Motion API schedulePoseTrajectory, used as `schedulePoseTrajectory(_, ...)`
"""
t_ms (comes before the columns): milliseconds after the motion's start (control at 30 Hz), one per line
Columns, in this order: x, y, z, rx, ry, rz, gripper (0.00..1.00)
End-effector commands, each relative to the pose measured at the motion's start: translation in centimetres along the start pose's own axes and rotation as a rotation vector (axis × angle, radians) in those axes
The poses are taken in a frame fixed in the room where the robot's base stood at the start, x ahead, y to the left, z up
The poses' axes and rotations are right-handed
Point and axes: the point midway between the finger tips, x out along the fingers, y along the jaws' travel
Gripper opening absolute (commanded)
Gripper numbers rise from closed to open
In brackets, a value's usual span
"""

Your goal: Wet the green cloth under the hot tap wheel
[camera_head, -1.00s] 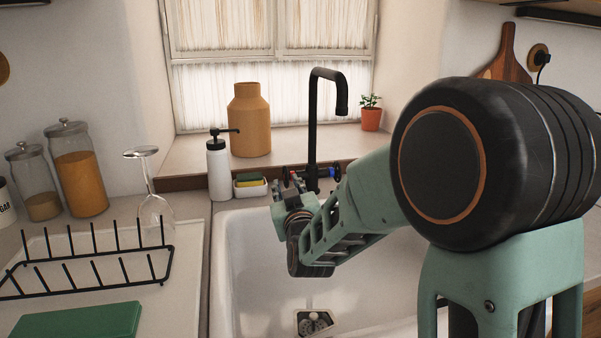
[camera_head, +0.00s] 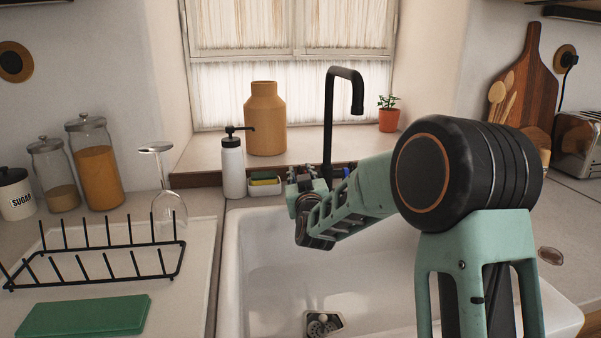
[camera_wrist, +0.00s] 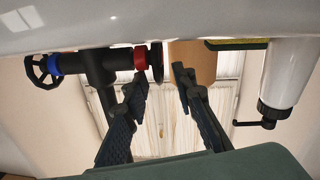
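The green cloth (camera_head: 84,316) lies flat and folded at the lower left of the head view, left of the sink and away from my gripper. The black tap (camera_head: 329,120) stands behind the sink. In the wrist view, the hot wheel (camera_wrist: 156,62) is dark, beside a red collar, and edge-on. My gripper (camera_wrist: 157,80) is open and empty, its fingertips just short of the wheel; contact cannot be told. My gripper also shows at the tap's base in the head view (camera_head: 305,176). The cold wheel (camera_wrist: 38,70), with a blue collar, is on the tap's other side.
A white soap bottle (camera_head: 232,168) and sponge dish (camera_head: 265,186) stand close to the left of my gripper. A wine glass (camera_head: 165,190) and black rack (camera_head: 95,260) are left of the sink (camera_head: 270,285). A large jar (camera_head: 265,120) stands on the sill.

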Motion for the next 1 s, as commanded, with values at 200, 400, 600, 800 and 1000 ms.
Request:
schedulePoseTrajectory(200,1.15,-0.01,0.02,0.000,0.000,0.000,0.25)
schedulePoseTrajectory(400,1.22,-0.01,0.01,0.000,0.000,-0.001,0.25)
schedulePoseTrajectory(600,1.20,0.00,0.02,0.000,-0.001,0.000,0.10)
schedulePoseTrajectory(800,1.19,-0.01,0.03,0.000,-0.001,-0.001,0.00)
schedulePoseTrajectory(1000,1.18,-0.05,0.25,0.000,0.005,0.001,0.00)
